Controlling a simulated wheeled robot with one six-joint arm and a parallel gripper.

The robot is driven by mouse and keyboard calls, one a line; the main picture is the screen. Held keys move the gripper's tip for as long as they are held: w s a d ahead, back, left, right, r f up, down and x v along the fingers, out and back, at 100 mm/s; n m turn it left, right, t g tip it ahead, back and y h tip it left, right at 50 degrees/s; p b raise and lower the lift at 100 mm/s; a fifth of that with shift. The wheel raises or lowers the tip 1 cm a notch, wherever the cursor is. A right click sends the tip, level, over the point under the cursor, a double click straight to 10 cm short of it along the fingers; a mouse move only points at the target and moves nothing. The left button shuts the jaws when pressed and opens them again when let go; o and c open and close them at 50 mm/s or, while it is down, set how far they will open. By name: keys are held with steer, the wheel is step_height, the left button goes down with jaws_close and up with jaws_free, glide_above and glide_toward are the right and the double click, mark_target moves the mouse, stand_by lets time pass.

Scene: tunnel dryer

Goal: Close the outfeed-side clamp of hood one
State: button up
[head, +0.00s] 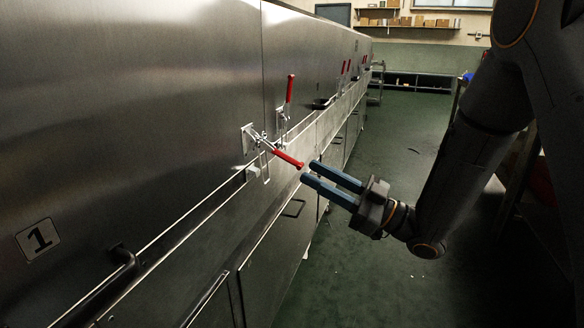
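Hood one (150,110) is the large steel panel at the left, with a "1" label (38,240). A toggle clamp (254,139) sits near its far lower corner, just before the vertical seam. Its red handle (288,158) sticks outward and slightly down, away from the panel.
Past the seam, another clamp has its red handle (290,88) upright. More red handles (347,68) stand farther along the dryer. A black grab handle (110,283) projects at lower left. The green floor (400,290) on the right looks mostly clear, with small specks.

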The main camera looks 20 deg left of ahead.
mark_target(288, 160)
steer(key=shift+b+x, duration=0.3)
steer(key=shift+x, duration=3.6)
steer(key=shift+s, duration=0.1)
jaws_close()
